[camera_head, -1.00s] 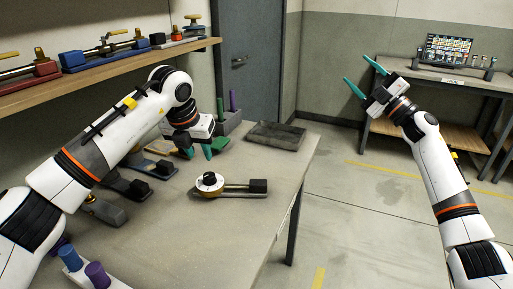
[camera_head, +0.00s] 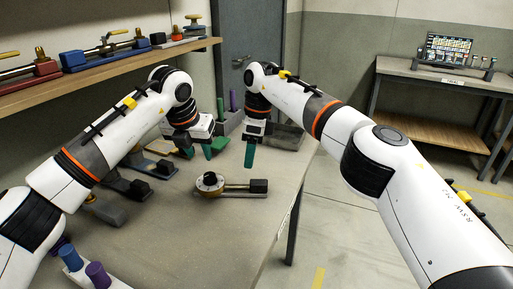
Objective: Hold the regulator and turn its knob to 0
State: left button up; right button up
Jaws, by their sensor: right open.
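The marks on the dial are too small to read. My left gripper (camera_head: 198,150) hangs behind and above the knob, its green fingers apart and clear of the regulator. My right gripper (camera_head: 249,152) points down behind the regulator's right part, above the table and not touching it. Its green fingers overlap in this view, and no object shows between them.
The table (camera_head: 190,245) is clear in front of the regulator. Several similar devices (camera_head: 130,187) lie to its left under my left arm. A dark tray (camera_head: 290,137) is at the back, partly hidden by my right arm. A shelf (camera_head: 120,80) with valves runs above left.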

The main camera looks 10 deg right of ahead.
aim_at(257, 181)
jog(key=shift+n+h, duration=0.5)
jog(key=shift+h, duration=0.3)
jog(key=f, duration=0.3)
jog(key=d+f, duration=0.1)
jog(key=f, duration=0.7)
jog(key=shift+s+d+f, duration=0.1)
jog(key=shift+s+d, duration=0.05)
jog(key=shift+d, duration=0.1)
grip_shut()
